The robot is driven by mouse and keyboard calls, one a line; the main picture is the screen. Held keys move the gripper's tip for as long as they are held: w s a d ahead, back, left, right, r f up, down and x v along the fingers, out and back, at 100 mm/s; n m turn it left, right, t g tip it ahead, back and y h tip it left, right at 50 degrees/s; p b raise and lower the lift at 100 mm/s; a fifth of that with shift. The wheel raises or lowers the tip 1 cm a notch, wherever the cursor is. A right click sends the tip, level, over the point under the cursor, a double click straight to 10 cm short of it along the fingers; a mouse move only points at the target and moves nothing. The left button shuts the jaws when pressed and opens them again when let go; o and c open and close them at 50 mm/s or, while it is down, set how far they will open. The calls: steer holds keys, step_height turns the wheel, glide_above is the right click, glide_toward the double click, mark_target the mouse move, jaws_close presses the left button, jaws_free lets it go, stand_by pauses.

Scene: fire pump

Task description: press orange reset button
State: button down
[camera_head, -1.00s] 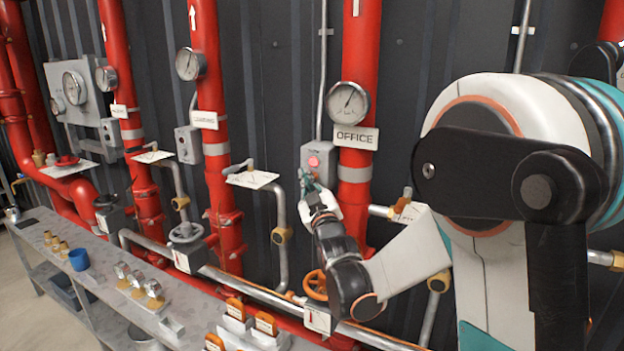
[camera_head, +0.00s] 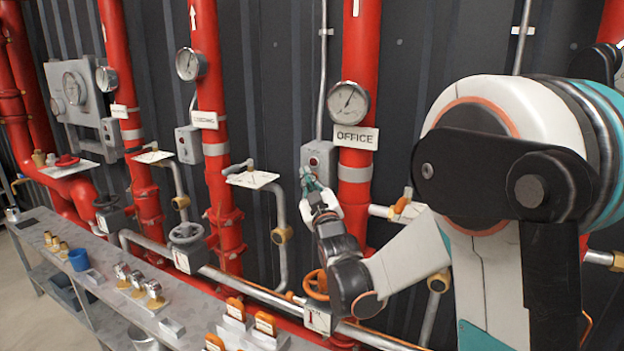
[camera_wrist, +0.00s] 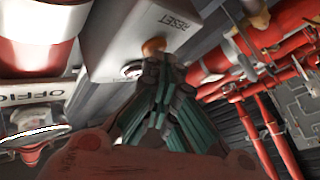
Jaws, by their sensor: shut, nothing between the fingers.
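The orange reset button (camera_wrist: 153,46) sticks out of a grey control box (camera_wrist: 120,35) marked RESET in the wrist view. My gripper (camera_wrist: 162,62) has its green-grey fingers together and empty, with the tips right at the button. I cannot tell for sure whether they press on it. A round metal-rimmed part (camera_wrist: 132,70) sits beside the button. In the head view the box (camera_head: 309,152) is mounted by the OFFICE pipe, with a dark red lamp (camera_head: 314,162) on its face. My gripper (camera_head: 309,180) is at its lower part and hides the button there.
The red OFFICE pipe (camera_head: 358,200) with its gauge (camera_head: 347,102) and sign (camera_head: 356,137) stands just right of the box. An orange valve wheel (camera_head: 316,285) is below. A metal bench (camera_head: 95,265) with several small parts runs along the lower left.

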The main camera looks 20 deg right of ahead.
steer(key=shift+s+a, duration=0.6)
steer(key=shift+s+a, duration=1.8)
steer(key=s+f+m+g, duration=0.1)
steer(key=s+f+g, duration=0.3)
steer(key=s, duration=0.7)
steer(key=s+f+m+g, duration=0.2)
steer(key=s+f+g, duration=0.3)
steer(key=s, duration=0.7)
steer(key=s+d+f+m+g, duration=0.1)
steer(key=s+f+g, duration=0.4)
steer(key=s, duration=0.6)
steer(key=shift+s+m+y, duration=0.2)
steer(key=shift+m+y, duration=0.2)
steer(key=shift+m, duration=0.2)
steer(key=shift+d+f, duration=0.1)
